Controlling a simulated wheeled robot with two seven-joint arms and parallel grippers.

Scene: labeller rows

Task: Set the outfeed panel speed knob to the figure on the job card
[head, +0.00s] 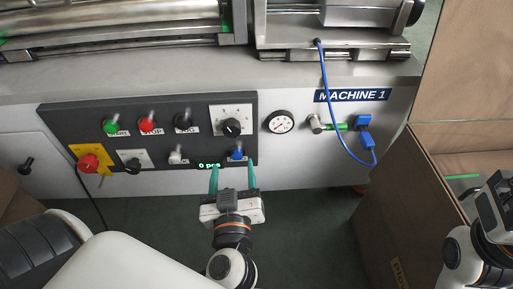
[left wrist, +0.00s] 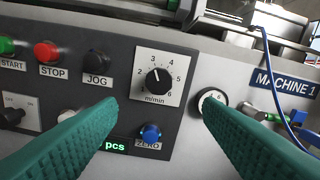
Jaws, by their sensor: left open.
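The speed knob (head: 232,127) is a black knob on a white square dial plate at the right of the dark panel (head: 70,121). In the left wrist view the knob (left wrist: 159,81) sits on a scale marked m/min, and its white pointer seems to lie near 3. My left gripper (head: 233,168) is open and empty, below the knob, its green fingers apart and pointing at the panel. Its fingers (left wrist: 158,107) frame the knob's lower area in the wrist view, not touching it. My right gripper (head: 494,205) is at the right edge, its fingers unclear. No job card shows.
A blue ZERO button (head: 237,154) and a green counter display (head: 208,165) sit below the knob. START (head: 110,126), STOP (head: 147,125) and JOG (head: 183,120) buttons are to the left. A gauge (head: 280,122) and blue cable (head: 341,126) are to the right.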

